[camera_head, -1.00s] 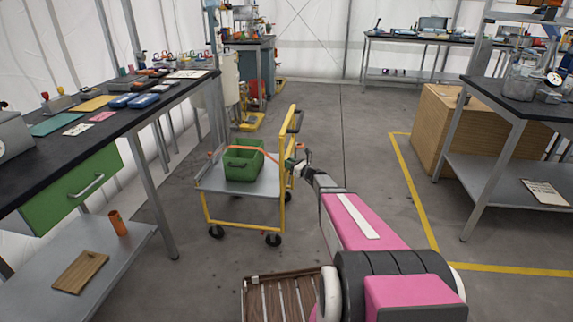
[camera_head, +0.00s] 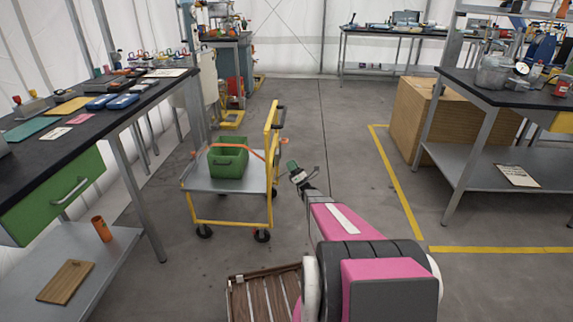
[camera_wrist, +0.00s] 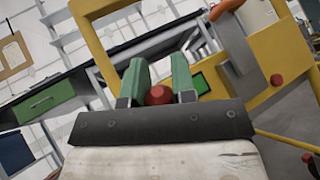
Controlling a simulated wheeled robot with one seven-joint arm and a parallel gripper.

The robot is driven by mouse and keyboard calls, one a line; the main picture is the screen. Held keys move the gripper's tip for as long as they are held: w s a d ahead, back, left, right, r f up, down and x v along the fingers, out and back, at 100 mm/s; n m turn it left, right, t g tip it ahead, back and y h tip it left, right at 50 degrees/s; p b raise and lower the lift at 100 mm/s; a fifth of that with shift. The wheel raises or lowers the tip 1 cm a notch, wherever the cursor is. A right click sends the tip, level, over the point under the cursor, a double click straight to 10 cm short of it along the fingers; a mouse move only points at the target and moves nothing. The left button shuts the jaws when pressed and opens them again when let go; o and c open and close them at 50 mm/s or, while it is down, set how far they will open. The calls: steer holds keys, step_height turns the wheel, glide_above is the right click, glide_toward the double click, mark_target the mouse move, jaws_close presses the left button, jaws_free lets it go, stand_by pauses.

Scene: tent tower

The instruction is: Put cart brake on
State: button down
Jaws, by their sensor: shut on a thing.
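The yellow-framed cart (camera_head: 259,179) stands left of centre in the head view. My gripper (camera_head: 293,167) is just right of its upright handle frame (camera_head: 272,145), with a small gap visible. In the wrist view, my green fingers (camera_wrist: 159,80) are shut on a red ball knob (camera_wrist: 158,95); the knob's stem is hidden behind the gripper. Yellow cart frame parts (camera_wrist: 97,52) show beyond the fingers. Another red knob (camera_wrist: 277,80) sits on a yellow part at the right. I cannot tell the brake's position.
A green bin (camera_head: 228,164) with an orange strap sits on the cart. A black-topped workbench (camera_head: 85,127) stands on the left, another bench (camera_head: 515,98) on the right. A slatted wooden item (camera_head: 262,297) lies low in front. The floor right of the cart is clear.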

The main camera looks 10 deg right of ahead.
steer(key=shift+s+d+f+m+t+h, duration=0.15)
steer(key=shift+f+m+t+h, duration=0.2)
steer(key=shift+m+t, duration=0.2)
steer(key=c, duration=0.9)
jaws_free()
steer(key=shift+c, duration=0.2)
steer(key=v, duration=1)
steer(key=shift+s+d+f, duration=0.2)
steer(key=shift+s+f, duration=0.05)
steer(key=shift+f, duration=0.05)
